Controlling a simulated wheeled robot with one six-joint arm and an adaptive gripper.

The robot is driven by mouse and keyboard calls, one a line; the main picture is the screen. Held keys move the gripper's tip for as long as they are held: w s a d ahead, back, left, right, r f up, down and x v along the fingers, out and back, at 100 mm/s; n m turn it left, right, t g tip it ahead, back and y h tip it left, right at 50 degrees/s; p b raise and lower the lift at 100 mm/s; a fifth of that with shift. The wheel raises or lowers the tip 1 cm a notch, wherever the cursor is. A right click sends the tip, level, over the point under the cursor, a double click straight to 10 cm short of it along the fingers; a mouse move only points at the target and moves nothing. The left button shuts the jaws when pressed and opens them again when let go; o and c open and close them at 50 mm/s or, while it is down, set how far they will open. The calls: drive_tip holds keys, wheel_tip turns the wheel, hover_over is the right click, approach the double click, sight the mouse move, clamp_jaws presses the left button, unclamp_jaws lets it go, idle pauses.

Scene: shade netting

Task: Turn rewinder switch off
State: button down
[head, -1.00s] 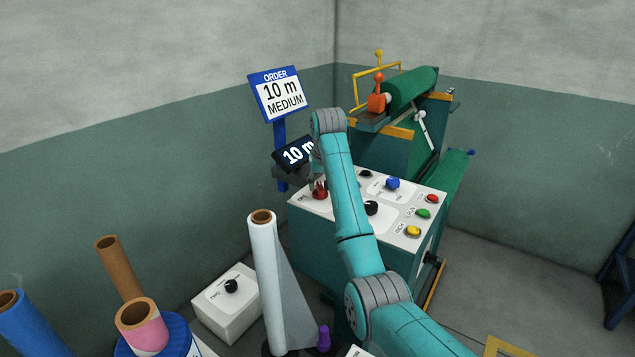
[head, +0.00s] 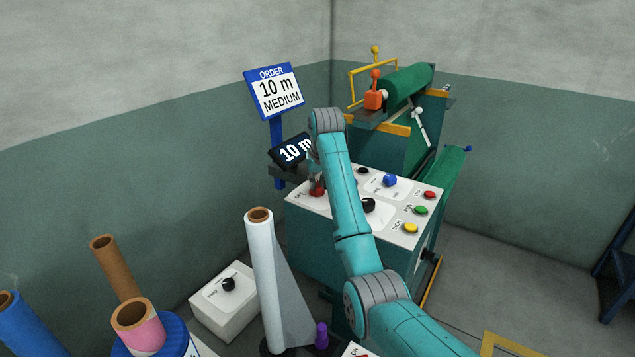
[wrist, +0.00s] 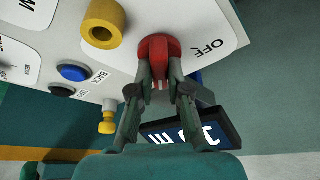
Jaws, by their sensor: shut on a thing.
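The red rewinder switch (head: 317,191) is at the left corner of the white panel on the green machine. In the wrist view the red knob (wrist: 157,52) sits beside a printed OFF label. My gripper (wrist: 159,84) is shut on the knob's grip, one finger on each side. In the head view my arm hides much of the gripper and part of the panel. The knob's exact pointing direction is hard to tell.
The panel also carries a black knob (head: 368,205), a blue knob (head: 389,180) and red, green (head: 421,210) and yellow (head: 411,228) buttons. A display (head: 293,151) reading 10 m stands close behind the gripper. A white roll (head: 264,270) stands in front.

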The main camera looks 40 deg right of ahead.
drive_tip(key=n+y, duration=0.1)
drive_tip(key=n, duration=0.3)
drive_tip(key=shift+d+y, duration=0.15)
drive_tip(key=shift+y, duration=0.25)
drive_tip(key=n+y, duration=0.1)
drive_tip(key=n, duration=0.3)
drive_tip(key=shift+n+y, duration=0.4)
drive_tip(key=n+y, duration=0.1)
drive_tip(key=n, duration=0.3)
drive_tip(key=shift+d+n+g, duration=0.15)
drive_tip(key=shift+n+g, duration=0.15)
drive_tip(key=shift+w+n+g+y, duration=0.1)
drive_tip(key=shift+n+g+y, duration=0.55)
drive_tip(key=shift+n, duration=1.35)
drive_tip(key=c, duration=1.1)
unclamp_jaws()
